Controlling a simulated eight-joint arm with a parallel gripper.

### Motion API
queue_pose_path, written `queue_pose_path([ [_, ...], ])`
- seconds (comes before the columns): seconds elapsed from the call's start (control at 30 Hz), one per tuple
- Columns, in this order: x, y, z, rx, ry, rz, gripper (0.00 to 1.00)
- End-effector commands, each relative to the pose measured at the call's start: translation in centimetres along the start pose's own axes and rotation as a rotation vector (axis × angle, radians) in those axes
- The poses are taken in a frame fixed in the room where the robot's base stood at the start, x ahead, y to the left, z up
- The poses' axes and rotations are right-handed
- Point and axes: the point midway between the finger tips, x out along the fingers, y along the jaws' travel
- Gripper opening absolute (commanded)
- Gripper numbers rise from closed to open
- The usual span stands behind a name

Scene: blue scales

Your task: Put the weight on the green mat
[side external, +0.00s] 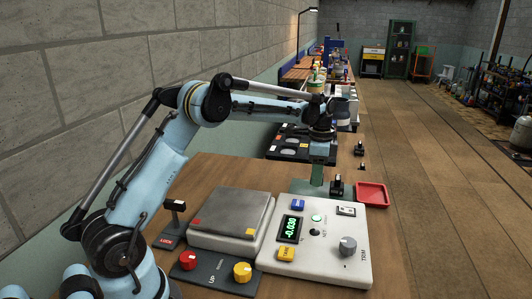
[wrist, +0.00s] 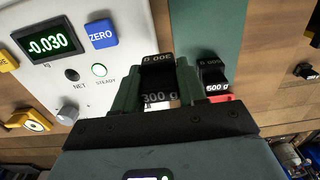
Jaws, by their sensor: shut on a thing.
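A black weight (wrist: 158,80) marked 300 g sits between the two green fingers of my gripper (wrist: 156,88) in the wrist view. The gripper is shut on it. In the side view my gripper (side external: 317,176) points down at the green mat (side external: 302,187), behind the scale's control panel; the held weight is hidden there. The mat also shows as a green strip in the wrist view (wrist: 214,28). Whether the weight touches the mat, I cannot tell.
Another black weight (side external: 337,187) stands right of my gripper, beside the red tray (side external: 373,195); it also shows in the wrist view (wrist: 212,72). The scale's pan (side external: 230,212) is empty. The panel's display (side external: 290,229) reads -0.030. Smaller black weights (side external: 360,150) stand farther back.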

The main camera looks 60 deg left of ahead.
Motion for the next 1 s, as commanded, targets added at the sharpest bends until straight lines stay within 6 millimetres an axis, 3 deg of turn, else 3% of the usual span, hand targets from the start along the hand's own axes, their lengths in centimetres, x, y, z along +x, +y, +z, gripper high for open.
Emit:
queue_pose_path([
  [0.1,1.6,-2.2,1.5,-0.004,0.0,0.0,0.0],
  [0.3,3.2,-4.5,3.0,-0.001,0.0,0.0,0.0],
  [0.47,3.9,-5.0,3.3,0.001,0.0,0.0,0.0],
  [0.73,7.3,-5.0,3.3,0.001,0.0,0.0,0.0],
  [1.0,7.6,-4.9,3.3,0.001,0.0,0.0,0.0],
])
